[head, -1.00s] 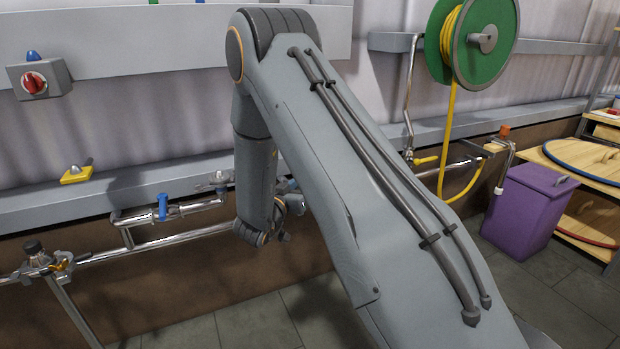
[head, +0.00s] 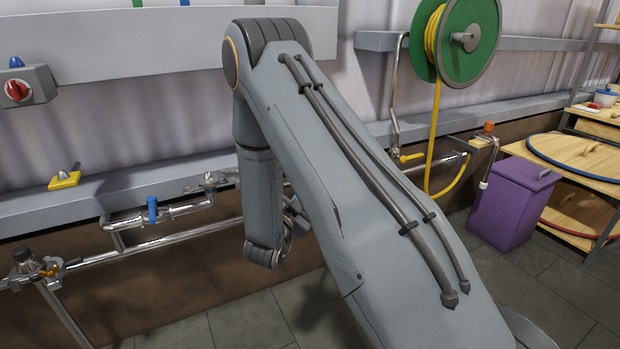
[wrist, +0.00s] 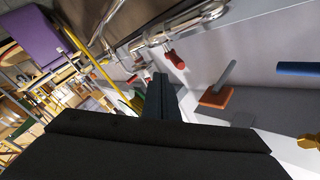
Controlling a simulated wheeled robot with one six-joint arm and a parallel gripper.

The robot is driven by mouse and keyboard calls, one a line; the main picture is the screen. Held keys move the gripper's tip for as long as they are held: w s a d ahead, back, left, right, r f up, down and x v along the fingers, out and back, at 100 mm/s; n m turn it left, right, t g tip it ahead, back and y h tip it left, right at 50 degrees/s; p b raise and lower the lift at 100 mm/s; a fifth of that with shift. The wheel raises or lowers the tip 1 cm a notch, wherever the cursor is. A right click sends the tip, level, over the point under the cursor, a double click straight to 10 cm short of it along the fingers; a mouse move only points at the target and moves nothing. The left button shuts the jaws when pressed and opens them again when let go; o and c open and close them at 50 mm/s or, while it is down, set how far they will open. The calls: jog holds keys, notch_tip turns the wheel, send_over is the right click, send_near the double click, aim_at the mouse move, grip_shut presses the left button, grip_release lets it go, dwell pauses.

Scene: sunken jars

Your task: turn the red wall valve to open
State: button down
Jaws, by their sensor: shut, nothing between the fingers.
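A red valve handle (wrist: 175,60) sits on a silver pipe (wrist: 195,22) along the wall in the wrist view. My gripper (wrist: 158,82) points toward the pipe, with its dark fingers together and nothing between them. The handle is just beyond and to the right of the fingertips, apart from them in the picture. A second small red piece (wrist: 134,79) shows left of the fingertips. In the head view my arm covers this stretch of pipe; I cannot make out the red valve or the fingers there.
A blue-handled valve (head: 152,209) and a yellow-based lever (head: 65,180) are at the left. A grey box with a red knob (head: 17,91) hangs above. A green hose reel (head: 462,40) and purple bin (head: 512,203) are at the right.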

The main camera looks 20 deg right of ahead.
jog(key=s+m+t+y+p, duration=0.2)
jog(key=s+m, duration=0.4)
jog(key=m, duration=0.5)
jog(key=w+d, duration=0.4)
jog(key=w, duration=0.6)
jog(key=shift+w+r, duration=0.15)
jog(key=shift+w, duration=0.25)
jog(key=shift+w+g+b, duration=0.1)
jog(key=shift+g+b, duration=0.2)
jog(key=shift+b, duration=0.05)
